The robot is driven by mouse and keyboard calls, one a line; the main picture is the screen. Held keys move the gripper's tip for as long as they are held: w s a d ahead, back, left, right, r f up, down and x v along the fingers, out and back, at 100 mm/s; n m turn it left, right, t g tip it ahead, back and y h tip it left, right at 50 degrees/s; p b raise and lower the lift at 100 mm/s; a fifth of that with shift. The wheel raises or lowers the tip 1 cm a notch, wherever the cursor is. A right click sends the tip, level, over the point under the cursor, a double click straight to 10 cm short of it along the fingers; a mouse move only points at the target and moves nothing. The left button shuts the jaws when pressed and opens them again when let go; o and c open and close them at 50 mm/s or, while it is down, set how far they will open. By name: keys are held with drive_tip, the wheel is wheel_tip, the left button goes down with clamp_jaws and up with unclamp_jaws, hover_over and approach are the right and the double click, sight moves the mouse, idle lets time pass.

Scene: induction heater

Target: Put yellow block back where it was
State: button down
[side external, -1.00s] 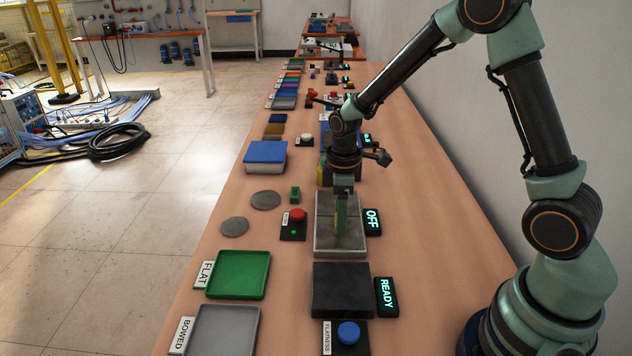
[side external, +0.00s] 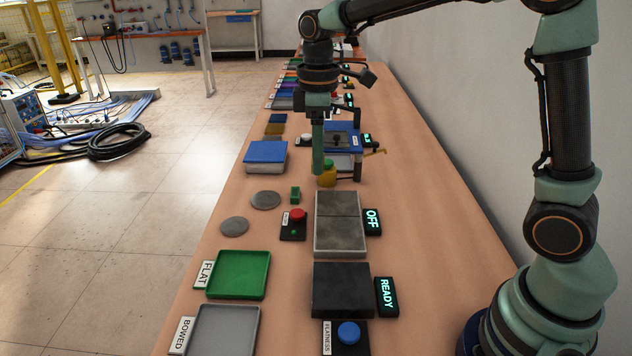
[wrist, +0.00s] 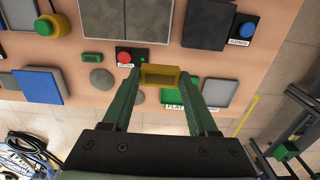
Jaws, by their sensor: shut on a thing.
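The yellow block (wrist: 160,76) sits between the fingertips of my gripper (wrist: 158,80) in the wrist view, with the fingers shut on it. In the side view my gripper (side external: 318,172) hangs above the table, beyond the grey two-part plate (side external: 340,222). The block cannot be made out there.
A red button box (side external: 294,222), a small green block (side external: 295,194) and two grey discs (side external: 265,200) lie left of the plate. A green tray (side external: 238,274) and a grey tray (side external: 225,330) are nearer. A blue-topped box (side external: 265,155) stands farther back.

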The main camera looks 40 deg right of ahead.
hover_over(293, 262)
wheel_tip(293, 262, down, 2)
drive_tip(key=f, duration=0.1)
wheel_tip(293, 262, down, 14)
drive_tip(key=shift+r, duration=0.1)
drive_tip(key=shift+f, duration=2.25)
drive_tip(key=shift+f, duration=0.1)
drive_tip(key=shift+c, duration=0.9)
unclamp_jaws()
